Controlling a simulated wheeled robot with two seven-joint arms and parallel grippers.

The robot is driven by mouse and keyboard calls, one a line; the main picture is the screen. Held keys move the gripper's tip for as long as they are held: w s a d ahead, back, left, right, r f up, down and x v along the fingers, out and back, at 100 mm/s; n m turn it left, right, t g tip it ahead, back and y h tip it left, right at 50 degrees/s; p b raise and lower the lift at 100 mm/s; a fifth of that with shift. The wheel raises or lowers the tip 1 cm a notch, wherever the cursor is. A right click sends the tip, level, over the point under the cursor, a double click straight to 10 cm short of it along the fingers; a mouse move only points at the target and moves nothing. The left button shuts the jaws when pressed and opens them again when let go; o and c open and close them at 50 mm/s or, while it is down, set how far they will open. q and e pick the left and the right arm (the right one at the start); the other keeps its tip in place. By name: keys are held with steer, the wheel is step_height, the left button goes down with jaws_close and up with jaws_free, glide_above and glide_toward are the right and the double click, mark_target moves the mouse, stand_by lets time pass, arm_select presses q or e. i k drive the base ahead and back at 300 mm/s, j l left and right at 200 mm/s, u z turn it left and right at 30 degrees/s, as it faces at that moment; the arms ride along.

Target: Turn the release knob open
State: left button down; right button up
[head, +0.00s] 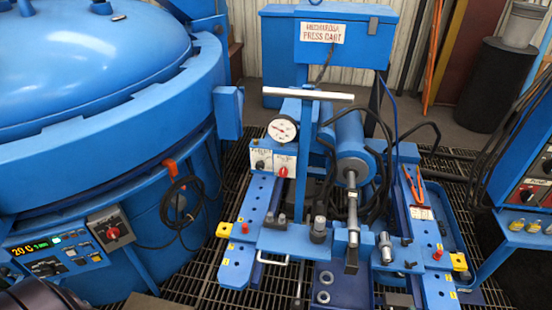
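The blue press cart (330,238) stands in the middle of the head view. A small white-faced control box (272,158) sits on its left side, below a round dial gauge (283,129). The box carries a black knob (261,166) at left and a red knob (283,172) at right. Each has a label above it, too small to read, so I cannot tell which is the release knob or how it is turned. Neither of my grippers is identifiable in this view, and nothing touches the knobs.
The large blue furnace (95,130) fills the left, with a lit control panel (55,258) and a red-handled switch (112,233). A steel rod and cylinder (352,165) lie right of the knobs. Cables hang at right.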

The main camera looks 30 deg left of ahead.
mark_target(284, 171)
steer(key=j+u, duration=0.2)
steer(key=u, duration=0.15)
steer(key=j+u, duration=0.2)
steer(key=u, duration=0.15)
steer(key=i+j+u, duration=0.1)
steer(key=u, duration=0.25)
